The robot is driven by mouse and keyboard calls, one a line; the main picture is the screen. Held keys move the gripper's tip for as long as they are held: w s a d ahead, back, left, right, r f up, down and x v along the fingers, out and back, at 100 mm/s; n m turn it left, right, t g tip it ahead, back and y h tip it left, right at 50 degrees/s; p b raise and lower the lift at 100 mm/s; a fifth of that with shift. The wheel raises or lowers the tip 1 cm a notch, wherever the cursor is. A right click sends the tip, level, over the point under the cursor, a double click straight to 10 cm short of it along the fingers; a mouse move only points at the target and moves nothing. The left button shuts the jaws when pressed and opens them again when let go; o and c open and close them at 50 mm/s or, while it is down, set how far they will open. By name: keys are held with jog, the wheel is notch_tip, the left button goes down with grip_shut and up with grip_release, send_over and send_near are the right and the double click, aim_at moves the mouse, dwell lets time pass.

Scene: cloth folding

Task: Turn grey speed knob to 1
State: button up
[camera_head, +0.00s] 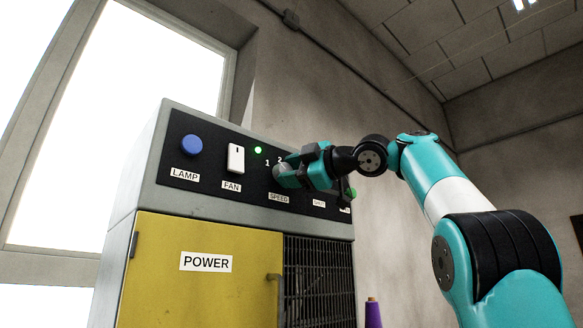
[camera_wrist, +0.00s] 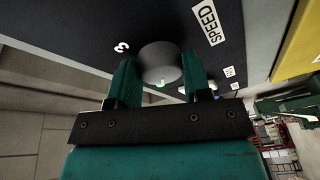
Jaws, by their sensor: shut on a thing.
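The grey speed knob (camera_head: 284,173) is on the black control panel, above the SPEED label (camera_head: 278,198). In the head view the numbers 1 and 2 show above it, and my gripper (camera_head: 298,172) hides part of it. In the wrist view the round knob (camera_wrist: 158,58) sits between my two teal fingers (camera_wrist: 162,78), which are shut on its sides. A small pale mark shows on its rim nearest the wrist camera. A 3 (camera_wrist: 121,47) shows to the left of the knob there. I cannot tell which number the knob points to.
Left on the panel are a blue LAMP button (camera_head: 191,145), a white FAN switch (camera_head: 236,158) and a lit green light (camera_head: 258,150). Below are a yellow POWER door (camera_head: 205,285) and a dark grille (camera_head: 318,285). A purple cone (camera_head: 373,313) stands to the right.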

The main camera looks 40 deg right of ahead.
jog(key=shift+n, duration=0.4)
jog(key=o, duration=0.6)
jog(key=shift+o, duration=0.2)
